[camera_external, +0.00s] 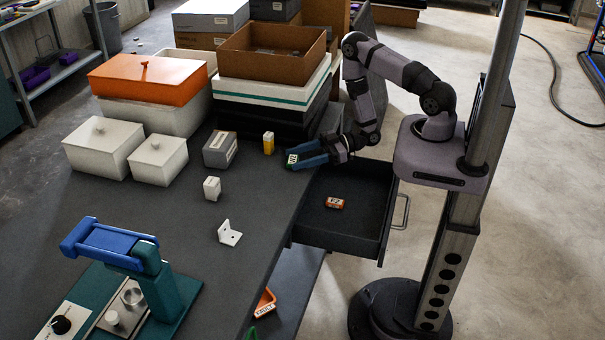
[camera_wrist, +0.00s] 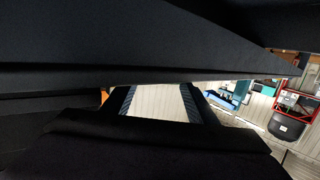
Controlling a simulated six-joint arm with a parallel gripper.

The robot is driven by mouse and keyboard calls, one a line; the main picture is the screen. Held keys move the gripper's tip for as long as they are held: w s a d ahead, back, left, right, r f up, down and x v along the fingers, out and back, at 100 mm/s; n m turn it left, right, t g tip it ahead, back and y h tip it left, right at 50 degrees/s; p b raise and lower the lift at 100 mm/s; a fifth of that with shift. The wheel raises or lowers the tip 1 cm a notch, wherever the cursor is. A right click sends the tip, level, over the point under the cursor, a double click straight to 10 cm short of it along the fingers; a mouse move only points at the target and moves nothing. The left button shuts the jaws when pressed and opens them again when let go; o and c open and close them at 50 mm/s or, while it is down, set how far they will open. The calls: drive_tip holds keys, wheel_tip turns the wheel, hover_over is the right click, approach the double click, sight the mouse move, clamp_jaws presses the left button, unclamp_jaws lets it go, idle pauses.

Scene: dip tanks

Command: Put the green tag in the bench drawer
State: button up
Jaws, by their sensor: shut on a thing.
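The green tag (camera_external: 292,159), with a pale label, is between the fingertips of my gripper (camera_external: 298,159) in the external view. My gripper is shut on it, at the right edge of the bench top and beside the back left of the drawer. The bench drawer (camera_external: 338,239) is pulled open to the right. An orange tag (camera_external: 335,203) with a white label lies inside it. The wrist view is mostly dark surfaces, and I cannot make out the green tag there.
A yellow bottle (camera_external: 268,143), a grey box (camera_external: 220,149), a white block (camera_external: 212,188) and a white bracket (camera_external: 229,233) stand on the bench (camera_external: 190,225). Stacked trays (camera_external: 271,92) rise behind. Most of the drawer floor is clear.

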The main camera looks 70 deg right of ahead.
sight(299, 157)
drive_tip(key=shift+f, duration=0.15)
drive_tip(key=shift+f, duration=0.1)
drive_tip(key=o, duration=1.4)
drive_tip(key=shift+d+b+v, duration=0.25)
drive_tip(key=shift+b+v, duration=1.25)
drive_tip(key=shift+v, duration=2.05)
drive_tip(key=shift+c, duration=1.1)
